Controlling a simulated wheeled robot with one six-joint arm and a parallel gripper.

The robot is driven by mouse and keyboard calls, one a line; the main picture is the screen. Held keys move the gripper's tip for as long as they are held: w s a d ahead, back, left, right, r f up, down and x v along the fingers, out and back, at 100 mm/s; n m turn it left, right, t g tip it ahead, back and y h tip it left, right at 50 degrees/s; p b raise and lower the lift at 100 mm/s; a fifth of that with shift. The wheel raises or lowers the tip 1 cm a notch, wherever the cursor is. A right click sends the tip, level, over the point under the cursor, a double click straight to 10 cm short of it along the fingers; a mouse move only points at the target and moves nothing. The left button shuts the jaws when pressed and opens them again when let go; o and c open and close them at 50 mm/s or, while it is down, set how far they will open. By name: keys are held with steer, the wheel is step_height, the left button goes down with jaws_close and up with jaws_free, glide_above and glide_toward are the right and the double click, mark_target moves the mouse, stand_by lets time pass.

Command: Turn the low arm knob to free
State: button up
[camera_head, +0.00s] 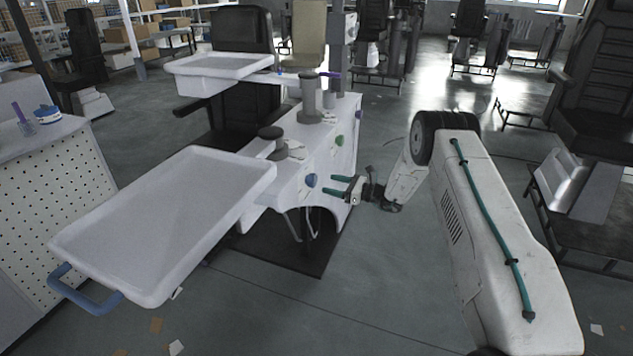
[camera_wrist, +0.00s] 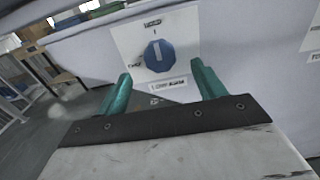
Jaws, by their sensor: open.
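A blue knob (camera_head: 311,180) sits on the white side of the lift column unit. The wrist view shows this knob (camera_wrist: 159,56) on a pale label plate (camera_wrist: 135,42). A light pointer line on it runs roughly up and down, slightly tilted. The small labels above, left and below are too blurred to read surely. My gripper (camera_head: 333,184) is open, its teal fingers pointing at the knob. In the wrist view my gripper (camera_wrist: 161,70) has one finger on each side below the knob, with nothing between them. The fingers appear short of the knob, apart from it.
A green knob (camera_head: 339,140) is farther along the same white side. A white tray (camera_head: 75,245) with a blue handle (camera_head: 82,291) extends to the front left; a smaller tray (camera_head: 225,65) is behind. A perforated cabinet (camera_head: 60,180) stands left.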

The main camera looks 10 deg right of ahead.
mark_target(315, 180)
steer(key=x, duration=0.7)
steer(key=shift+s, duration=0.1)
steer(key=c, duration=0.9)
